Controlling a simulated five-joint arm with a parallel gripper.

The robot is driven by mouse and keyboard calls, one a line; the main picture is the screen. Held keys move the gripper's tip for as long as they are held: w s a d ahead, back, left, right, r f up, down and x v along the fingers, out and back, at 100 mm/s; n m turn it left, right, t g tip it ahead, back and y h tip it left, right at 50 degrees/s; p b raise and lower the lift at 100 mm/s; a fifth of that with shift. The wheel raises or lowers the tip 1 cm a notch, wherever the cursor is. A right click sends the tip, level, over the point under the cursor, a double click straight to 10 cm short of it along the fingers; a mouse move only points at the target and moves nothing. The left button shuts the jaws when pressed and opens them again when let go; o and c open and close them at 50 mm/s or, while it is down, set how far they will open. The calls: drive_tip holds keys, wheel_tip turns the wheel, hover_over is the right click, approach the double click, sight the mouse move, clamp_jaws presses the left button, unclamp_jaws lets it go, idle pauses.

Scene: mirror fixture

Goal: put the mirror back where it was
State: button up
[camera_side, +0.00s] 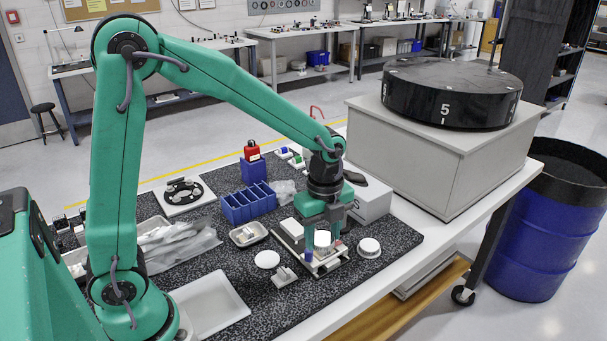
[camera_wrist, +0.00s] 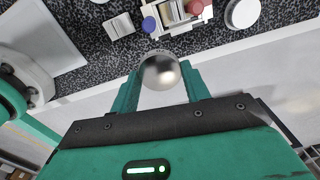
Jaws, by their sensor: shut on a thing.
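My gripper (camera_side: 323,238) points down over the small fixture (camera_side: 326,268), a pale base with a blue knob (camera_side: 308,256) and a red knob (camera_side: 338,244). It is shut on the round mirror (camera_side: 322,240). In the wrist view the silvery mirror (camera_wrist: 161,71) sits between the two green fingers of my gripper (camera_wrist: 167,85). There the fixture (camera_wrist: 176,18) lies just beyond the mirror, with its blue knob (camera_wrist: 149,24) left and red knob (camera_wrist: 195,7) right. I cannot tell whether the mirror touches the fixture.
White round pieces lie left (camera_side: 267,259) and right (camera_side: 369,247) of the fixture on the dark speckled mat (camera_side: 225,262). A small block piece (camera_side: 284,277) lies in front left. A blue bin (camera_side: 249,202) and a white box (camera_side: 370,199) stand behind.

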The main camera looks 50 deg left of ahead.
idle(0.3)
drive_tip(key=s+a, duration=0.1)
drive_tip(key=s, duration=0.8)
drive_tip(key=shift+s+a, duration=0.35)
drive_tip(key=shift+s, duration=0.05)
drive_tip(key=shift+a, duration=0.1)
hover_over(268, 260)
wheel_tip(268, 260, down, 7)
drive_tip(key=shift+a, duration=0.1)
drive_tip(key=shift+f, duration=1.95)
drive_tip(key=shift+f, duration=0.15)
